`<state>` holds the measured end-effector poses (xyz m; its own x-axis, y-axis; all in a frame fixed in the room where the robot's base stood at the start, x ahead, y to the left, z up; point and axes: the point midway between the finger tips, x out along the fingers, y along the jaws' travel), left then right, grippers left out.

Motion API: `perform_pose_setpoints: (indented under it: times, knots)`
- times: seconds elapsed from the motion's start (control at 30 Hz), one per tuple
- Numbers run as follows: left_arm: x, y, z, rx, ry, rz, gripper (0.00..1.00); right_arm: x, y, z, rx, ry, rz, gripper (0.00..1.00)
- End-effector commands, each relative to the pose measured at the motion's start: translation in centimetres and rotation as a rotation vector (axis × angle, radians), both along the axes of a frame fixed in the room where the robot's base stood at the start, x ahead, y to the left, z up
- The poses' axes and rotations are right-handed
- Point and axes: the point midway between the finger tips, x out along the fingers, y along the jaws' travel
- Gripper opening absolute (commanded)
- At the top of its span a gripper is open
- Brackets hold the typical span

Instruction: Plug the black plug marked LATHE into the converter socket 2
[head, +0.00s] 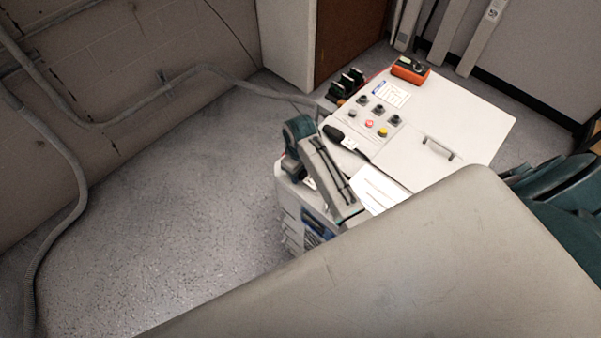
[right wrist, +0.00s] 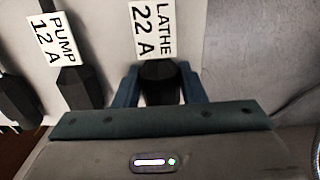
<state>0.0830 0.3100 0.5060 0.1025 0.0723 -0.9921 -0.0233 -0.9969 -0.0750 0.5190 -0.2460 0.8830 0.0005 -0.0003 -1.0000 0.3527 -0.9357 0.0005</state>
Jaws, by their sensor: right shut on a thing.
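In the right wrist view, the black plug (right wrist: 160,84) has a white tag (right wrist: 153,30) above it reading LATHE 22 A. The blue fingers of my right gripper (right wrist: 162,92) are shut on it, one on each side. I cannot pick out converter socket 2 in either view. My left gripper is not identifiable in these views.
A second black plug (right wrist: 80,88) tagged PUMP 12 A is left of the held one. The cabinet top carries an orange meter (head: 410,69), a black-handled tool (head: 345,141) and several knobs. Black pieces (head: 346,83) stand at its back left. Grey conduit (head: 130,115) runs along the wall.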

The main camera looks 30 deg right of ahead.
Motion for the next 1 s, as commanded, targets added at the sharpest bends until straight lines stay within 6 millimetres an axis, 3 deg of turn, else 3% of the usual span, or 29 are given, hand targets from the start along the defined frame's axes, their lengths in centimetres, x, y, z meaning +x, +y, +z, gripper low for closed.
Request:
perform_pose_setpoints:
  times: [0.7, 1.0]
  knots:
    - [-0.1, 0.0, 0.7, 0.0, 0.001, 0.0, 0.0, 0.1, 0.0, 5.4, 0.0, -0.003, 0.0, 0.16]
    - [-0.1, 0.1, 0.7, 0.001, 0.001, 0.0, 0.0, 0.0, 0.0, 6.1, 0.0, -0.001, 0.0, 0.17]
